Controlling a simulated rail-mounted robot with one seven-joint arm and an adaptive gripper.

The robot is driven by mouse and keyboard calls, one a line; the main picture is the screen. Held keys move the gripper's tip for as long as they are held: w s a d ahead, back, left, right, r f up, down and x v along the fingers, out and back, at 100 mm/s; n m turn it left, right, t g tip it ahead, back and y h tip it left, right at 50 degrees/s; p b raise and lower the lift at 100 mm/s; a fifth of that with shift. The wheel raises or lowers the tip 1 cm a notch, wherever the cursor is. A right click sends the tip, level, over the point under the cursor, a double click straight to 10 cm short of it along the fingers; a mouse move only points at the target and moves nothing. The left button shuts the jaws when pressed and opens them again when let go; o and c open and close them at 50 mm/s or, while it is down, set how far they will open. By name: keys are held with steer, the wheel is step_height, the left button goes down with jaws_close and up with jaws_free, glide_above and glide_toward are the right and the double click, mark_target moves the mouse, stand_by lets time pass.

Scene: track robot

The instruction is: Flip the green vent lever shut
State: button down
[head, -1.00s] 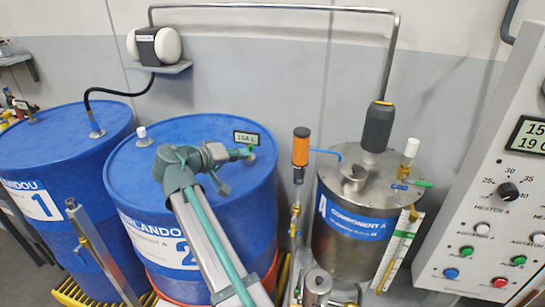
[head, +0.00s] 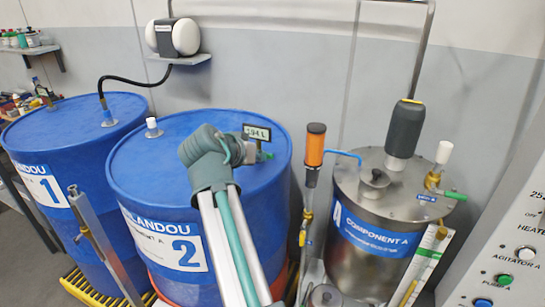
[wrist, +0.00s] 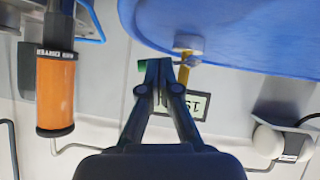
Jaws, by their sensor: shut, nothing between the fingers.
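My gripper (head: 243,153) is shut and empty, beside the display on blue drum 2 (head: 150,150). In the wrist view its closed fingertips (wrist: 160,68) are beside a brass valve (wrist: 184,72) at the drum's edge. A green lever end (wrist: 142,66) shows just left of the fingertips; the fingers hide the rest, and I cannot tell if they touch it. In the head view a green piece (head: 265,156) shows right of my gripper. Another green lever (head: 455,195) sticks out to the right from a brass valve on the steel tank lid (head: 400,205).
The display (head: 257,132) stands close to my gripper. An orange-topped cylinder (head: 315,145) rises between drum and tank; it also shows in the wrist view (wrist: 55,92). A control panel (head: 510,250) is at right. Drum 1 (head: 70,130) is at left.

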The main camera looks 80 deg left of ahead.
steer(key=shift+s+a+f, duration=0.4)
steer(key=shift+s+a, duration=0.05)
steer(key=shift+s, duration=0.15)
stand_by(0.3)
steer(key=shift+s+d+r, duration=0.3)
steer(key=shift+d+r, duration=0.05)
steer(key=shift+d, duration=0.1)
steer(key=v, duration=1.2)
steer(key=shift+s+r, duration=0.15)
steer(key=shift+s, duration=0.25)
steer(key=shift+d, duration=0.15)
